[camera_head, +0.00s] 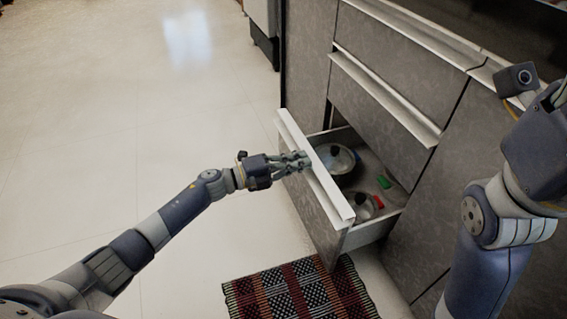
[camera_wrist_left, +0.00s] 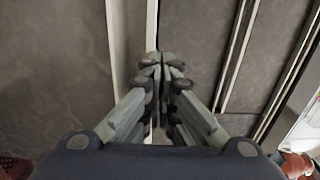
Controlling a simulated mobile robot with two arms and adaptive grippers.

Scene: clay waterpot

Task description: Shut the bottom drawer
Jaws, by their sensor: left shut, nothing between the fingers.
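The bottom drawer (camera_head: 318,217) stands pulled out from the grey cabinet, with a white ledge handle (camera_head: 322,172) along the top of its front. Inside it are a pot with a lid (camera_head: 336,158), a second smaller lidded pot (camera_head: 362,206), and small green and red items. My left gripper (camera_head: 304,160) is shut and empty, with its fingertips at the white handle; whether they touch it is unclear. In the left wrist view the closed fingertips (camera_wrist_left: 163,58) are over the white edge.
Closed drawers with white ledge handles (camera_head: 385,98) sit above the open drawer. A red, black and white patterned rug (camera_head: 298,292) lies on the floor below it. The pale floor (camera_head: 100,130) to the left is clear.

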